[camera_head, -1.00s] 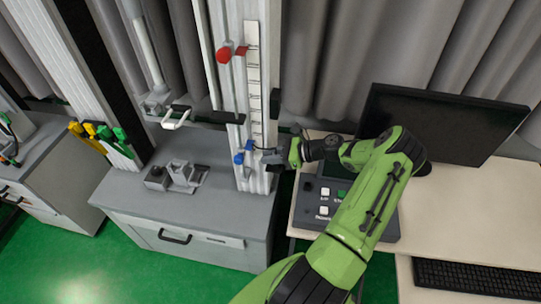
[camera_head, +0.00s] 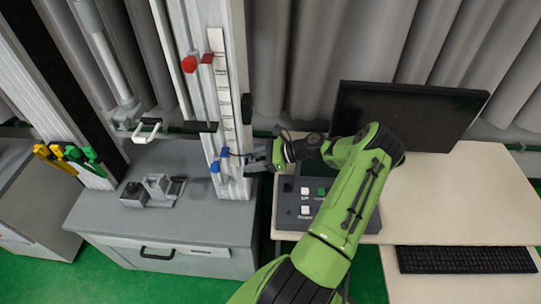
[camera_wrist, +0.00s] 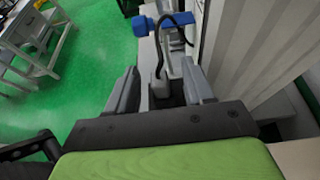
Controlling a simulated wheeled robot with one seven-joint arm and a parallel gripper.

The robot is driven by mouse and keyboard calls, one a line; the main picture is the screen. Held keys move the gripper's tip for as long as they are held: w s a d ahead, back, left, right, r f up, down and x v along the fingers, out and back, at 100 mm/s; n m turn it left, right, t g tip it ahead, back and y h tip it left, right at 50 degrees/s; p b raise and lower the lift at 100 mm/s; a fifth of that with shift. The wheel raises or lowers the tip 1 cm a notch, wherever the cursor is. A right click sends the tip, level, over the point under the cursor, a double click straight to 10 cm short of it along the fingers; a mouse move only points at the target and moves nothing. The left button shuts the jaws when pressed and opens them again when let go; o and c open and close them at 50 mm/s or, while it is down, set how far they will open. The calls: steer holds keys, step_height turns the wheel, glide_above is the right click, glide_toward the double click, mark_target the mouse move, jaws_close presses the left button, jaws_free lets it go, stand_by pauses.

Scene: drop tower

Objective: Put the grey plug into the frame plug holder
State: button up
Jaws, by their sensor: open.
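A gap shows between the plug and both fingers. A black cable rises from the plug towards blue parts (camera_wrist: 180,20) on the frame. I cannot tell whether the plug sits in the frame plug holder; the dark area below it is unclear. In the head view, my gripper (camera_head: 247,160) is at the lower right side of the upright frame (camera_head: 236,188), beside the blue parts (camera_head: 215,167). The plug is too small to make out there.
A control box (camera_head: 300,215) with buttons stands on the desk right of the frame, near my arm. A monitor (camera_head: 408,115) stands behind. A grey metal block (camera_head: 160,187) sits on the cabinet (camera_head: 115,215). Green floor (camera_wrist: 90,85) shows left in the wrist view.

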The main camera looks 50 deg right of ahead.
steer(key=v, duration=1.3)
steer(key=shift+s, duration=0.2)
steer(key=shift+d, duration=0.1)
